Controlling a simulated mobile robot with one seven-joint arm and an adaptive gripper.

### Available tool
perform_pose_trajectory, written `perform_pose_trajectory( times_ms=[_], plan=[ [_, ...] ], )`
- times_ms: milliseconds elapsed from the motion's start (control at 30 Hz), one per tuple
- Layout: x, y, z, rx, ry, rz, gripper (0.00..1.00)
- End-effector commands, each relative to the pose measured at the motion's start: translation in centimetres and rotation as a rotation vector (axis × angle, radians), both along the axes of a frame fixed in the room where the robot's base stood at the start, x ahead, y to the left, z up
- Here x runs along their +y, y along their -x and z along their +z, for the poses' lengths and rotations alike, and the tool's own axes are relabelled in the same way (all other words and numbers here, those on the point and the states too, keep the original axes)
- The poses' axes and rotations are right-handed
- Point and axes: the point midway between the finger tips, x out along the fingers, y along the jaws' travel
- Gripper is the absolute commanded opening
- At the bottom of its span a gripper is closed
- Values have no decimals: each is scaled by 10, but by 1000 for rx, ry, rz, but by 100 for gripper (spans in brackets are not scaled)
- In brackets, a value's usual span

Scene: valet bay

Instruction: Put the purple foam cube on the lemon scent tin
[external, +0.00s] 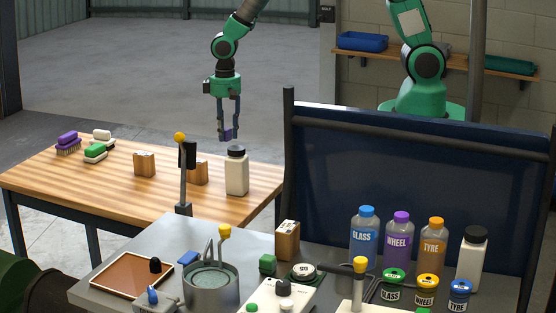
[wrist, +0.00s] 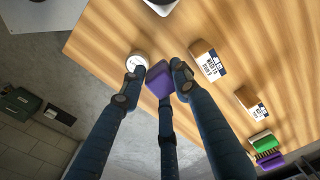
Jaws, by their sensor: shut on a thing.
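The purple foam cube (wrist: 159,80) is between the fingers of my gripper (wrist: 160,78) in the wrist view. In the external view my gripper (external: 228,134) points down above the far part of the wooden table, shut on the purple cube (external: 228,134), which is off the table top. A small round white-topped thing (wrist: 136,60) stands on the table just left of the cube in the wrist view, beside one finger. It may be the lemon scent tin, but its label cannot be read. I cannot make it out in the external view, where the white bottle may hide it.
A white bottle with a dark cap (external: 237,172) stands near my gripper. Two small cardboard boxes (external: 144,163) (external: 197,172) and several brushes (external: 95,152) are on the wooden table (external: 110,182). A grey bench (external: 150,245) with bottles, tins and a pot is in front.

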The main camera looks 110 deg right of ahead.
Motion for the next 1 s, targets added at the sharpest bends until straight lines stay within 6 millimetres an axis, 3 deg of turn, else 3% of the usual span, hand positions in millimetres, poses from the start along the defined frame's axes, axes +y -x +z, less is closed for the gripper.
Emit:
perform_pose_trajectory(
  times_ms=[33, 200, 400, 700, 1000],
  plan=[
    [2, 18, 2, 2, -1, 7, 17],
    [10, 73, 1, 1, -1, 42, 17],
    [21, 128, 0, 1, -1, 77, 17],
    [33, 174, -1, 0, -1, 107, 17],
    [41, 201, -6, 0, -1, 125, 17]
  ],
)
